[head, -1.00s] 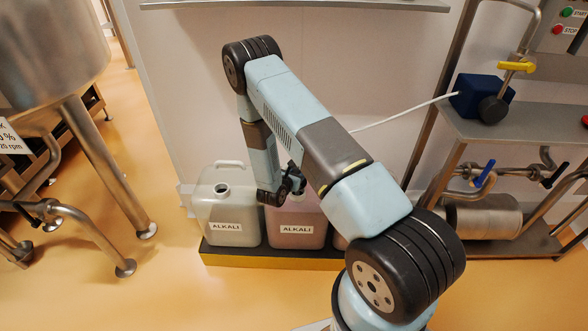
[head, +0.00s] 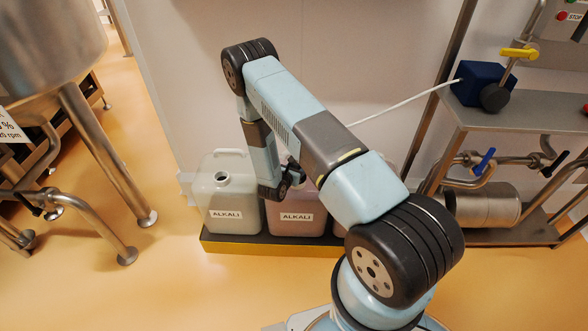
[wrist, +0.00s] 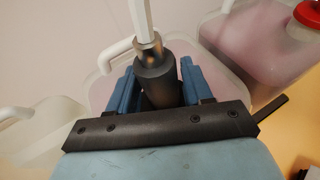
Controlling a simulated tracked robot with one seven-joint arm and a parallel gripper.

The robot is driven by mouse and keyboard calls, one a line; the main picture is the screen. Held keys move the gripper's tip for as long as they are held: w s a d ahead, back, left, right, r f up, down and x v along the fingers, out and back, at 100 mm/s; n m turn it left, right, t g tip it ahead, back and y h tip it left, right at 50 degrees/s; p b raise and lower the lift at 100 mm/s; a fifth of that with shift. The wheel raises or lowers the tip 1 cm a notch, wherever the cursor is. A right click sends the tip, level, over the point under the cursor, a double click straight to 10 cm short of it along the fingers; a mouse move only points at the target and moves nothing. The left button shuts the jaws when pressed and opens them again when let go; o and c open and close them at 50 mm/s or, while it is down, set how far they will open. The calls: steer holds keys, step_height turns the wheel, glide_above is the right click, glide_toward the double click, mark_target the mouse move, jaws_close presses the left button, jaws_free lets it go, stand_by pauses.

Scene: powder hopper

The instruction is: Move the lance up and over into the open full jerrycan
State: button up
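The lance is a dark cylindrical grip (wrist: 160,82) with a white tube (wrist: 141,20) rising from its top. In the wrist view, my gripper (wrist: 158,85) has its blue fingers closed on either side of this grip. In the head view my gripper (head: 290,180) is above the middle, pinkish ALKALI jerrycan (head: 285,228); the lance's lower end is hidden. The open jerrycan (head: 228,198) stands to the left, pale, labelled ALKALI, with an uncapped round neck. Its fill level is not clear.
The jerrycans stand on a low yellow-edged plinth (head: 270,248). A third jerrycan, with a red cap (wrist: 308,12), is at the right. A white hose (head: 400,104) runs to a blue pump box (head: 480,84) on a steel shelf. Tank legs (head: 105,155) stand left.

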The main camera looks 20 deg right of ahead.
steer(key=o, duration=0.4)
steer(key=shift+s+a, duration=0.1)
